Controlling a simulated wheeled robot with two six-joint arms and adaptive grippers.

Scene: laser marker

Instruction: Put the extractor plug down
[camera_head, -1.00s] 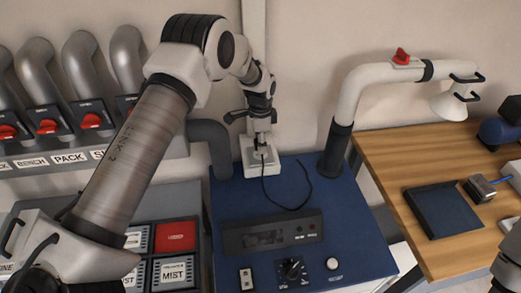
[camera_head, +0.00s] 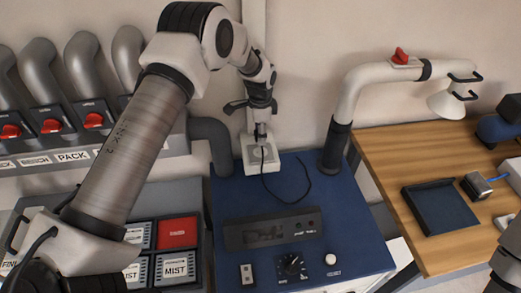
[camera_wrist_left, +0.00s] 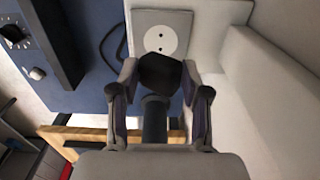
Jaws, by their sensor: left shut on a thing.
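My left gripper (camera_head: 260,112) is above the back of the blue extractor unit. It is shut on the black extractor plug (camera_head: 260,132), which also shows between the fingers in the left wrist view (camera_wrist_left: 160,74). A black cord (camera_head: 290,198) hangs from the plug and curls on the blue top. The white socket plate (camera_head: 257,168) is just below the plug; in the left wrist view its round face (camera_wrist_left: 161,38) shows dark holes, with the plug apart from it. My right gripper is outside the views.
The blue unit's top (camera_head: 330,215) has free room right of the cord. A control panel (camera_head: 270,231) lies in front. A white extraction pipe (camera_head: 350,100) rises at the right, beside a wooden bench (camera_head: 385,160) with a dark tray (camera_head: 440,208).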

